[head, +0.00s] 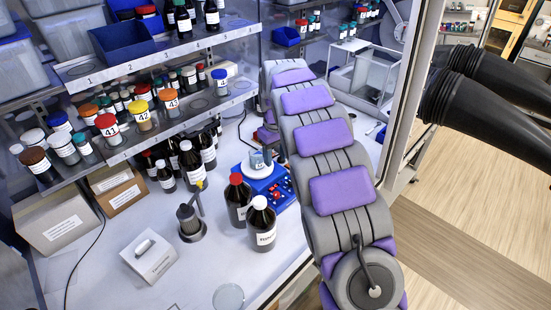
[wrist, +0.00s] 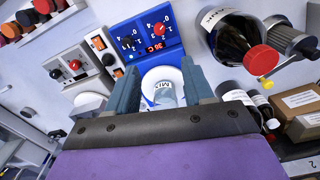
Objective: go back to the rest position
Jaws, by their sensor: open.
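In the wrist view, my gripper (wrist: 160,76) is open, with its two grey-blue fingers apart. A small labelled beaker (wrist: 165,94) shows between the fingers in the picture, standing on the round white plate (wrist: 152,78) of a blue stirrer (wrist: 165,40). I cannot tell how far below the fingertips it is, and the fingers do not visibly hold it. In the head view, the beaker (head: 257,160) stands on the blue stirrer (head: 266,196). My arm reaches from the bottom right into the glove box beside it and hides most of my gripper.
A red-capped brown bottle (head: 238,200) and a white-capped one (head: 261,224) stand close in front of the stirrer. A shelf (head: 190,115) of jars is at the left. Black gloves (head: 480,100) hang at the right.

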